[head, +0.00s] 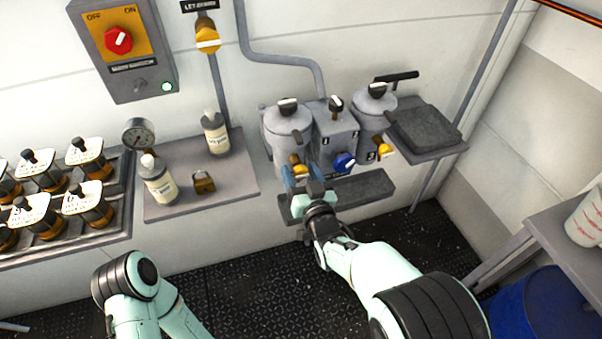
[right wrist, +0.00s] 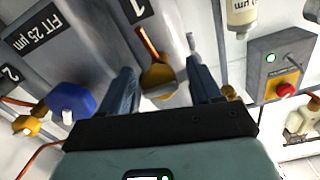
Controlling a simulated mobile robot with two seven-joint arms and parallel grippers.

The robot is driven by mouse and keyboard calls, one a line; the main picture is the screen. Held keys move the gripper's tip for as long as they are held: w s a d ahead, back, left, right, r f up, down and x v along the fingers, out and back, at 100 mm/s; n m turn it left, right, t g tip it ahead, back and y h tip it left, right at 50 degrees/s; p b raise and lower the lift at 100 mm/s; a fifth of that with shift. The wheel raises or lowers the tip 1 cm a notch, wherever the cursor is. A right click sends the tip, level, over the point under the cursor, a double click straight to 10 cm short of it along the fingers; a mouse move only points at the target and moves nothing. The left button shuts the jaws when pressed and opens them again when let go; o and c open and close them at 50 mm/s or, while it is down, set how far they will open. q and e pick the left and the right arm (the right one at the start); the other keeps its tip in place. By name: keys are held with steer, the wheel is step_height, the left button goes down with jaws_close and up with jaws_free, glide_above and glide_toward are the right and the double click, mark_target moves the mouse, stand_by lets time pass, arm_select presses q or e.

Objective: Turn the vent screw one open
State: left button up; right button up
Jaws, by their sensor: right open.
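The vent screw one appears to be the yellow knob (head: 298,170) low on the front of the left grey filter housing (head: 288,128). My right gripper (head: 303,178) is in front of it, open, with its blue fingers on either side of the knob. In the right wrist view the yellow knob (right wrist: 157,82) lies between the two spread fingers (right wrist: 162,84), with visible gaps; I see no clear contact. The fingers partly cover the knob in the head view. My left gripper is out of view; only part of its arm shows at the lower left.
A blue knob (head: 344,162) on the middle block and a second yellow knob (head: 384,151) on the right housing (head: 374,108) sit close by on the right. A grey tray (head: 360,190) is below. A shelf (head: 230,184) with bottles and a padlock stands left.

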steer(key=c, duration=1)
steer(key=shift+n, duration=0.4)
steer(key=n, duration=0.3)
steer(key=shift+n, duration=0.4)
steer(key=n+p, duration=0.1)
steer(key=n, duration=0.3)
steer(key=shift+d, duration=0.1)
steer(key=shift+c, duration=0.2)
steer(key=n, duration=0.5)
steer(key=shift+p, duration=0.35)
steer(key=n, duration=0.4)
steer(key=shift+p, duration=0.35)
steer(key=shift+n, duration=0.3)
